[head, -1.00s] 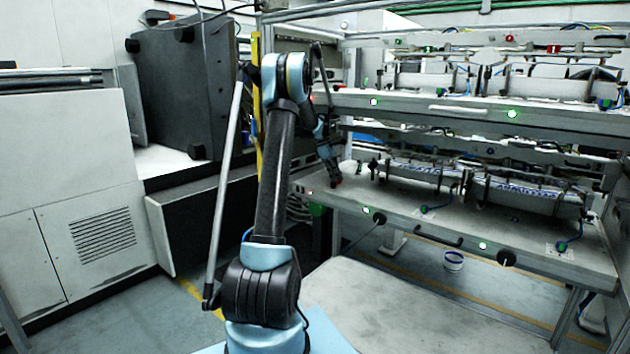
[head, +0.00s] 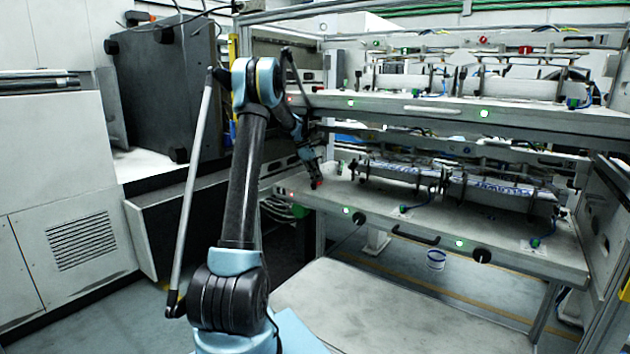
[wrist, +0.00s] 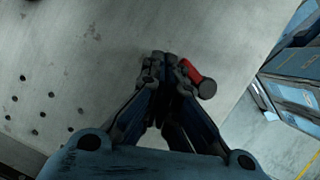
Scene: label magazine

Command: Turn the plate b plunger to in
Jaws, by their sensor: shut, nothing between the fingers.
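A small red plunger (wrist: 191,70) with a dark round end stands out from a pale grey metal plate (wrist: 90,50) in the wrist view. I cannot read a label telling whether it is plate b's. My gripper (wrist: 168,66) is shut and empty, its fingertips together just left of the red part; I cannot tell whether they touch it. In the head view my gripper (head: 314,175) is low over the left end of the lower shelf (head: 390,205), where a small spot of red shows by the tips. The plunger's base is partly hidden behind the fingers.
Rollers (head: 500,190) lie on the lower shelf to the right of my gripper. The upper shelf (head: 420,105) hangs above it. A black handle (head: 415,238) and round black knobs (head: 482,256) project from the lower shelf's front.

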